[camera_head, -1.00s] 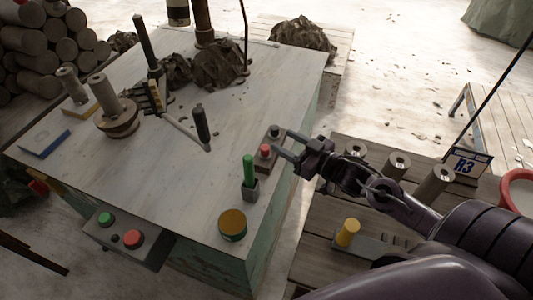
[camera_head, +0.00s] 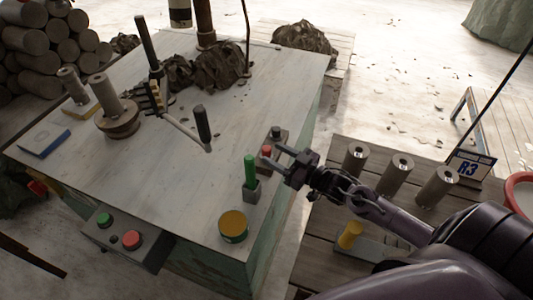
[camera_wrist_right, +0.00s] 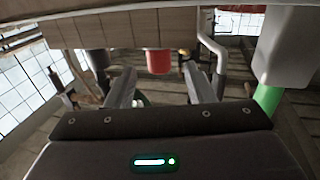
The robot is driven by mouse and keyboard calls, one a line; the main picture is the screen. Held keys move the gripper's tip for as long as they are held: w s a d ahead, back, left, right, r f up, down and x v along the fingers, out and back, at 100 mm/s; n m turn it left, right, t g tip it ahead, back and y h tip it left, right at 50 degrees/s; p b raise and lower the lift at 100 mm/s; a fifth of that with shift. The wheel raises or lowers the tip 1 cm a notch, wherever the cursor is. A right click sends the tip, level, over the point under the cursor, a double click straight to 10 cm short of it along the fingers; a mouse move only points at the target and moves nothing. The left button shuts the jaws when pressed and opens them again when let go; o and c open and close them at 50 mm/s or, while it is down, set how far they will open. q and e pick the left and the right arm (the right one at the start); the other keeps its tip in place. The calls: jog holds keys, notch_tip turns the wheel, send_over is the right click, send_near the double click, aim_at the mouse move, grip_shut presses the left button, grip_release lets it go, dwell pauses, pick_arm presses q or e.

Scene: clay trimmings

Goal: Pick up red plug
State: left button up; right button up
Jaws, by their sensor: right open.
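The red plug (camera_head: 266,150) stands in a small grey holder near the right edge of the workbench in the head view, beside a dark plug (camera_head: 276,132). My right gripper (camera_head: 273,157) is open, with its fingertips right at the red plug. In the right wrist view the red plug (camera_wrist_right: 158,61) shows between the two fingers of the open right gripper (camera_wrist_right: 160,80), beyond or level with their tips. I cannot tell whether a finger touches it. The dark plug (camera_wrist_right: 97,61) lies left of the fingers there. My left gripper is not in view.
A green plug (camera_head: 250,168) in a grey block stands close by, and a round tin (camera_head: 233,226) is nearer the front. A push-button box (camera_head: 124,242) is at the bench's front. Several grey cylinders (camera_head: 396,170) stand on the slatted table at right.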

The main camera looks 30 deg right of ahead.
aim_at(270, 151)
jog(key=x, duration=0.4)
jog(key=shift+c, duration=0.2)
jog(key=c, duration=1)
grip_shut()
jog(key=shift+r, duration=0.15)
